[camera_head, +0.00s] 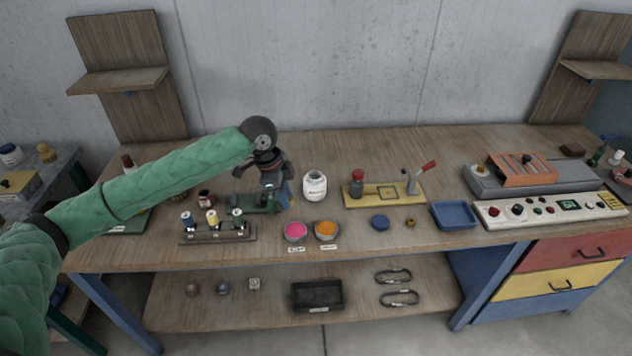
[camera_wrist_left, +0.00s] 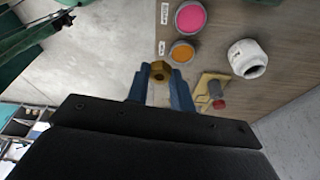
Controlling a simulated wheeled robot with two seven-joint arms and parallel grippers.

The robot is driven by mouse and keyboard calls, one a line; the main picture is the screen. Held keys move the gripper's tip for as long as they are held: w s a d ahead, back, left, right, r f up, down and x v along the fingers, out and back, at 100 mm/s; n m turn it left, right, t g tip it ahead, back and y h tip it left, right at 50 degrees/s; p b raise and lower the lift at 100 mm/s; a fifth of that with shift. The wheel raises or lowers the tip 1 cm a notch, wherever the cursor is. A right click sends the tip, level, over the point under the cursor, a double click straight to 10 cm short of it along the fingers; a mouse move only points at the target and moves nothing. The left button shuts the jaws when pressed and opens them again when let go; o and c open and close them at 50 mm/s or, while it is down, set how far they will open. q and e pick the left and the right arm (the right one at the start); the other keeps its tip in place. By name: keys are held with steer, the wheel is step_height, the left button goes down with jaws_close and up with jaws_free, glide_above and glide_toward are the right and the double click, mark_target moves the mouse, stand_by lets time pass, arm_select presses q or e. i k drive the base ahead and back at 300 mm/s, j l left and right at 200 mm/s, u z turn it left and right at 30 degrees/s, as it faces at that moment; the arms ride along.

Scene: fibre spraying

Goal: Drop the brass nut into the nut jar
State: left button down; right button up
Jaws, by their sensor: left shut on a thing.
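My left gripper (camera_head: 286,196) hangs over the bench, just left of the white jar (camera_head: 314,185). In the left wrist view its blue fingers (camera_wrist_left: 160,84) are shut on a brass nut (camera_wrist_left: 159,71) at their tips. The nut is hidden in the head view. The white jar stands upright with its mouth uncovered; its label is too small to read. It also shows in the left wrist view (camera_wrist_left: 247,60), apart from the nut. My right gripper is out of view.
Pink (camera_head: 296,231) and orange (camera_head: 326,230) pots stand in front of the jar. A yellow-based lever fixture (camera_head: 384,192) is right of it. A blue lid (camera_head: 380,222), a small brass-coloured piece (camera_head: 410,223) and a blue tray (camera_head: 455,215) lie farther right. A spool rack (camera_head: 217,236) is left.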

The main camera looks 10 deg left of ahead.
mark_target(321, 192)
steer(key=i, duration=0.85)
